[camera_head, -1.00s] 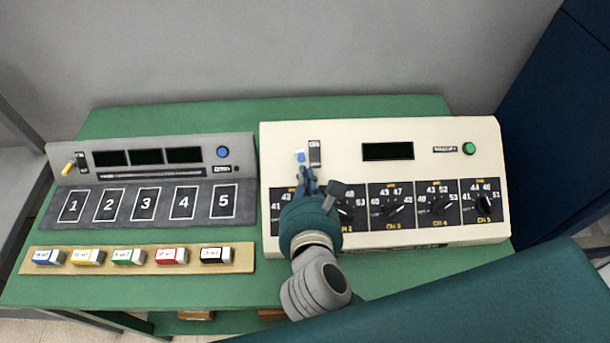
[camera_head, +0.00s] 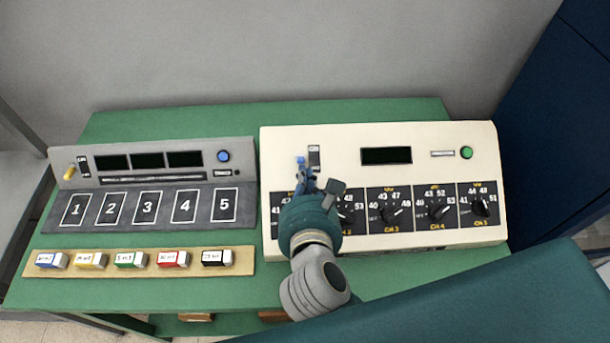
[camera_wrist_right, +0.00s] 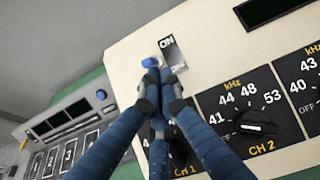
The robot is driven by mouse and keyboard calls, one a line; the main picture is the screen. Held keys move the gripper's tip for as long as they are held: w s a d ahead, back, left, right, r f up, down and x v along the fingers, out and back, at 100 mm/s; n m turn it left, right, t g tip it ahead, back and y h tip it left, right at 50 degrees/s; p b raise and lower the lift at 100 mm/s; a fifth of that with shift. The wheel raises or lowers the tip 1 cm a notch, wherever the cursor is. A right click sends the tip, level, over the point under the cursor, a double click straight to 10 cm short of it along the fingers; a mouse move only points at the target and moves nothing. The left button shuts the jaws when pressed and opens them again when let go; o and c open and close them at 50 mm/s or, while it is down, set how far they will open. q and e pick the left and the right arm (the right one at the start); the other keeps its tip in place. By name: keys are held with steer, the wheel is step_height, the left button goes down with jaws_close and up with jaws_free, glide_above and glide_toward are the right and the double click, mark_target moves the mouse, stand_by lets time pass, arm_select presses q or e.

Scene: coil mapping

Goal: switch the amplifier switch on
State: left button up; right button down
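The amplifier is the cream box (camera_head: 420,142) at the right of the green table. Its small blue switch (camera_head: 301,160) is at the upper left of its front, beside a dark label plate (camera_head: 314,155). In the right wrist view the blue switch (camera_wrist_right: 150,62) shows just past my fingertips, and the plate (camera_wrist_right: 171,52) reads ON at its upper end. I cannot tell which way the switch is set. My right gripper (camera_head: 308,177) is just below the switch. Its blue fingertips (camera_wrist_right: 160,78) are together with nothing seen between them; I cannot tell if they touch the switch. My left gripper is not in view.
A row of black channel dials (camera_head: 436,211) runs along the amplifier's lower front, close to my right gripper. A grey console (camera_head: 150,175) with numbered pads stands to the left. A wooden strip (camera_head: 105,268) with several labelled blocks lies before it.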

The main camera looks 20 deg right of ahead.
steer(key=shift+w+d+r+p, duration=0.1)
steer(key=shift+w+r+p, duration=0.1)
steer(key=shift+r+p, duration=0.3)
steer(key=shift+w+r+p, duration=0.15)
steer(key=shift+r+p, duration=0.25)
steer(key=shift+r, duration=0.15)
steer(key=shift+w+d+r+p, duration=0.15)
steer(key=shift+w+r+p, duration=0.45)
steer(key=shift+w+p, duration=0.15)
steer(key=shift+s+f, duration=0.1)
steer(key=shift+r+p, duration=0.8)
steer(key=shift+r, duration=0.1)
